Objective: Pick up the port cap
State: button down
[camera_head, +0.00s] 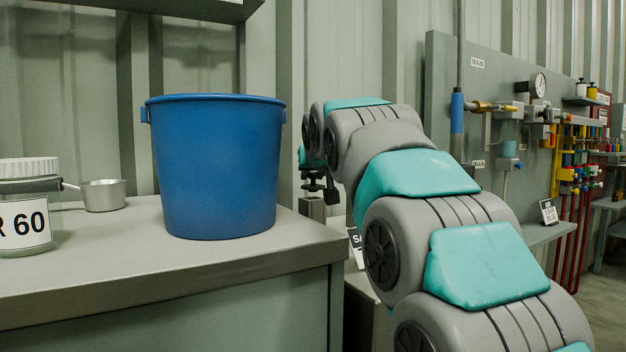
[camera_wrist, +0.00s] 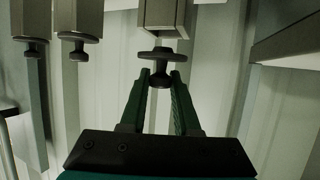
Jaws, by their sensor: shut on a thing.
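The port cap (camera_wrist: 157,54) is a dark piece with a wide flange and a small round knob, in the middle of the wrist view. My gripper (camera_wrist: 160,80) has its two green fingers closed about the knob, one on each side. The cap lies in line with the end of a square grey post (camera_wrist: 165,14). In the head view my arm hides most of this spot, and only small dark shapes show beside the arm's end.
Two similar dark caps (camera_wrist: 36,48) (camera_wrist: 78,46) sit on posts at the left of the wrist view. In the head view, a blue bucket (camera_head: 215,170), a metal scoop (camera_head: 103,195) and a labelled jar (camera_head: 24,215) stand on the grey bench (camera_head: 150,268). A valve panel (camera_head: 440,90) stands at right.

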jog(key=shift+r, duration=0.7)
jog(key=shift+s+d+r, duration=0.1)
jog(key=shift+s+d, duration=0.1)
jog(key=shift+s, duration=0.3)
jog(key=s+d+r, duration=0.1)
jog(key=s+d, duration=0.2)
jog(key=s, duration=0.4)
jog(key=s+d, duration=0.3)
jog(key=s, duration=0.3)
jog(key=w+a+r+n+g+y+p, duration=0.1)
jog(key=w+a+n+y+p, duration=0.1)
jog(key=w+p, duration=0.2)
jog(key=w+a+r+n+g+y+p, duration=0.1)
jog(key=w+a+n+y+p, duration=0.1)
jog(key=w, duration=0.3)
jog(key=w+a+r+n+g+y+p, duration=0.1)
jog(key=w+a+n+y+p, duration=0.1)
jog(key=w+n+y+p, duration=0.1)
jog(key=shift+w+a+r+g+p, duration=0.1)
jog(key=shift+w+a+g+p, duration=0.1)
jog(key=shift+w+p, duration=0.35)
jog(key=shift+w+a+g+p, duration=0.1)
jog(key=shift+w+g+p, duration=0.2)
jog(key=shift+p, duration=0.45)
jog(key=shift+w+f, duration=0.15)
jog(key=shift+f, duration=0.05)
jog(key=shift+f+b, duration=1.35)
jog(key=shift+f, duration=0.8)
jog(key=shift+f+b, duration=0.8)
jog(key=shift+f, duration=0.2)
